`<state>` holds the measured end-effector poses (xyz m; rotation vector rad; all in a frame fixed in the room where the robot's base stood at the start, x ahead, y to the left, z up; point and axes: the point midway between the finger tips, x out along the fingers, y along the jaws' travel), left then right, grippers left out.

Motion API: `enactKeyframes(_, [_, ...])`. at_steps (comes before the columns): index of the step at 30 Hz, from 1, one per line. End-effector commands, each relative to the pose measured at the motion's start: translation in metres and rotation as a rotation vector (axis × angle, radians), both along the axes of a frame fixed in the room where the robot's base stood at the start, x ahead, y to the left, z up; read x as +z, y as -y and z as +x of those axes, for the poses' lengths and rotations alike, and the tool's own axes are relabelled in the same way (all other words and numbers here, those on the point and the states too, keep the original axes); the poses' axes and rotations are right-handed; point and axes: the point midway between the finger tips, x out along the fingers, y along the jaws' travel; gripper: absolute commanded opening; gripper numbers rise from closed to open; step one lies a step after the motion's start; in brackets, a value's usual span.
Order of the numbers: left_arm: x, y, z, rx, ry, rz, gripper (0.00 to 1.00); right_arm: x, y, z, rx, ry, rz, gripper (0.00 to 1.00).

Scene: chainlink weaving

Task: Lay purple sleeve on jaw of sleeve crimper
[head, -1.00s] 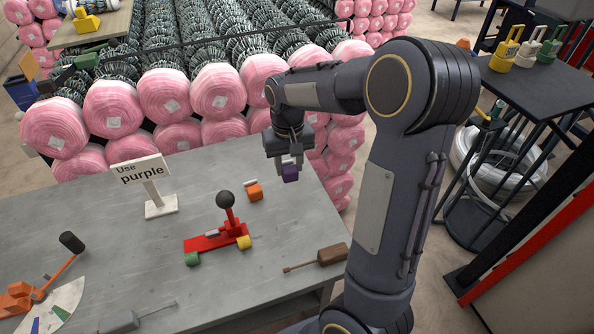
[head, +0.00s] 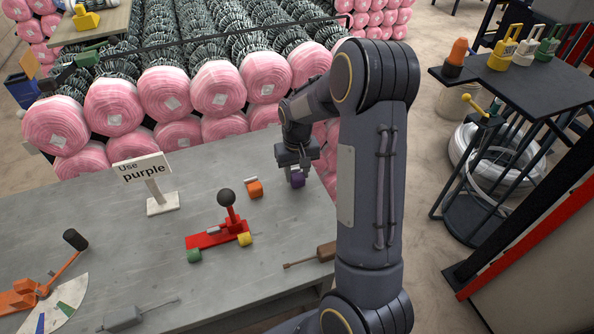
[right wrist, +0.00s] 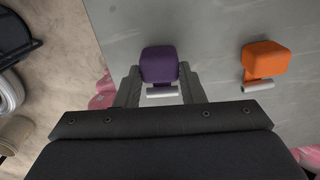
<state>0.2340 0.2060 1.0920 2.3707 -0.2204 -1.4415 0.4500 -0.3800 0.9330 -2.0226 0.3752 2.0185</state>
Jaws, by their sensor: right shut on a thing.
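The purple sleeve (head: 298,180) is a small purple block with a short silver tube, near the table's far right edge. My right gripper (head: 297,173) points down and is shut on it. In the right wrist view the purple sleeve (right wrist: 159,66) sits between the fingertips (right wrist: 160,80), its silver tube towards the palm. It is at or close to table height; I cannot tell whether it touches. The red sleeve crimper (head: 208,240), with a black ball-topped lever (head: 226,197), is left of and nearer than the gripper. My left gripper is not in view.
An orange block with a silver tube (head: 255,189) lies between gripper and crimper. Green (head: 194,255) and yellow (head: 244,240) blocks lie by the crimper. A "Use purple" sign (head: 147,170) stands at the back.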

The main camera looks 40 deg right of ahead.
Motion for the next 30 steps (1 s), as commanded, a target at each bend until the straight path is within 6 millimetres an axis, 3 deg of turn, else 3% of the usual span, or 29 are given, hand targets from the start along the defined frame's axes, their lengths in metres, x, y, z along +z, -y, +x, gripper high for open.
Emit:
enactKeyframes(3, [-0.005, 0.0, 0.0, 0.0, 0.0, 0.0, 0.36, -0.005, 0.0, 0.0, 0.0, 0.0, 0.0, 0.13])
enactKeyframes(4, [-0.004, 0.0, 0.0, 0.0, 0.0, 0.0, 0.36, -0.005, 0.0, 0.0, 0.0, 0.0, 0.0, 0.37])
enactKeyframes(9, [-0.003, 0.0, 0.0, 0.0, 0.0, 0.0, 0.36, -0.004, 0.0, 0.0, 0.0, 0.0, 0.0, 0.57])
enactKeyframes(20, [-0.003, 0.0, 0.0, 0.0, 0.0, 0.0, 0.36, 0.001, 0.0, 0.001, 0.0, 0.002, -0.001, 0.57])
enactKeyframes(30, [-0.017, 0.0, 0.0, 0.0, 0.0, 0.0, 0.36, 0.057, 0.002, 0.0, 0.001, 0.003, -0.001, 0.57])
